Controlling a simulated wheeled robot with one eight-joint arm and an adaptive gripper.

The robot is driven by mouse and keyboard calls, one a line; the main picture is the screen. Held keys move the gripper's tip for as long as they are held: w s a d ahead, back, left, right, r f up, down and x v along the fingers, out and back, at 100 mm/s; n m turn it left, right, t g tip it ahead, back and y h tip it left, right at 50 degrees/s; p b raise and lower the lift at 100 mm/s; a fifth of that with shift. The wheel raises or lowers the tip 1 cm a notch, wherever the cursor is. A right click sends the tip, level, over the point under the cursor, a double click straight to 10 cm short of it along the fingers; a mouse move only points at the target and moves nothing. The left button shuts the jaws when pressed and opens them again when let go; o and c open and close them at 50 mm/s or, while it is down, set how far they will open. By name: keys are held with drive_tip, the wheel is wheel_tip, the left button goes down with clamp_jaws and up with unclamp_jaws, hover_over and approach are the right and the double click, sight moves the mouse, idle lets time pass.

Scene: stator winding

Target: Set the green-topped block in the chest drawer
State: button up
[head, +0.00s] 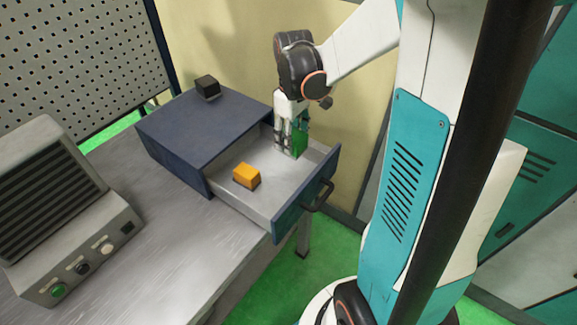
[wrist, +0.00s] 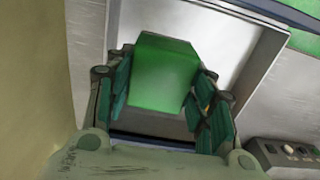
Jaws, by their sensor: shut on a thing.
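The chest (head: 185,140) is dark blue and stands on the bench, its drawer (head: 236,205) pulled out and open. My gripper (head: 290,148) is inside the drawer area, toward its back right side. It is shut on the green-topped block (head: 299,139), whose green face also shows between the fingers in the wrist view (wrist: 163,75). I cannot tell whether the block touches the drawer floor. An orange block (head: 246,176) lies in the drawer, left of and nearer than my gripper.
A small black block (head: 207,87) sits on top of the chest. A grey machine with buttons (head: 85,262) stands on the bench (head: 190,255) at the left. The drawer handle (head: 319,196) sticks out over the bench edge. Bare drawer floor lies around the orange block.

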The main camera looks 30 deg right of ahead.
wheel_tip(320, 180, down, 11)
drive_tip(key=b, duration=0.2)
drive_tip(key=shift+r+b, duration=0.2)
drive_tip(key=shift+b, duration=0.2)
drive_tip(key=shift+f, duration=0.2)
drive_tip(key=o, duration=1.5)
drive_tip(key=shift+c, duration=0.2)
drive_tip(key=shift+r, duration=0.15)
wheel_tip(320, 180, up, 12)
drive_tip(key=p, duration=0.3)
drive_tip(key=shift+p, duration=0.35)
